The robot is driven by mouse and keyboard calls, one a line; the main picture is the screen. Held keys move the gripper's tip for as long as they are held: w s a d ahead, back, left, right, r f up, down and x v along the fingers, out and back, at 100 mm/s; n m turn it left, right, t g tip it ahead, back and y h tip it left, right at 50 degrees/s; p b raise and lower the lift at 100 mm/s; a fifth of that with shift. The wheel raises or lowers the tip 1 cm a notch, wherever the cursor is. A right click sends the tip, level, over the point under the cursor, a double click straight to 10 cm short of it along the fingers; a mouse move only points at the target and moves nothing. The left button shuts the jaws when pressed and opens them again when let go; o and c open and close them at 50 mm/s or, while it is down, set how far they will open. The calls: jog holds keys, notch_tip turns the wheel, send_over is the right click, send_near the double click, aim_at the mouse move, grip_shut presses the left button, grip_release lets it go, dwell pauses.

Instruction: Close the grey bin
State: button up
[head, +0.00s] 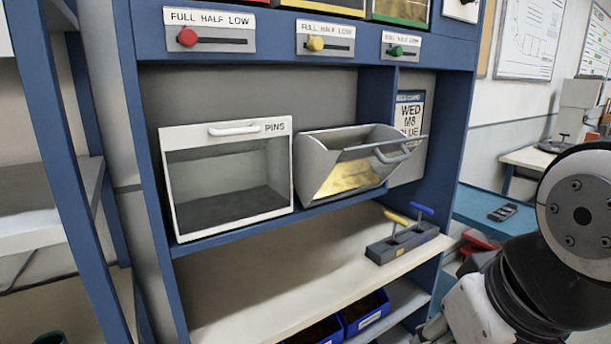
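The grey bin (312,163) sits on the upper shelf of the blue rack, right of the white-framed bin. Its front is tipped outward with the clear window (372,147) and handle (392,155) leaning toward the right, so it stands open. Yellow-gold contents (348,177) show inside it. My arm is at the lower right, well apart from the bin. A small pale part at its end (432,328), which seems to be my gripper, shows at the bottom edge, partly cut off; its fingers cannot be made out.
A shut white-framed bin marked PINS (175,208) stands left of the grey bin. Below, a pale shelf (262,272) is mostly bare, with a grey block with yellow and blue T-handles (402,242) at its right. Blue trays (366,313) sit lower. A blue rack post (452,150) stands right of the bin.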

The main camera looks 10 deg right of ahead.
jog(key=shift+w+m, duration=0.1)
jog(key=shift+m, duration=0.4)
jog(key=c, duration=0.4)
jog(key=shift+w+m+y+b, duration=0.3)
jog(key=shift+m+y, duration=0.1)
jog(key=shift+m, duration=0.7)
grip_shut()
jog(key=w+d+r+m+t+y+b, duration=0.25)
jog(key=w+d+r+m+t, duration=0.3)
jog(key=m, duration=0.85)
jog(key=w+d+r+m+t+y+b, duration=0.25)
jog(key=w+d+r+m, duration=0.45)
jog(key=m, duration=0.7)
jog(key=w+a, duration=0.6)
jog(key=w, duration=0.3)
jog(key=shift+w+a+f+b, duration=0.2)
jog(key=shift+a+b, duration=0.15)
jog(key=shift+a, duration=0.05)
jog(key=shift+r, duration=0.1)
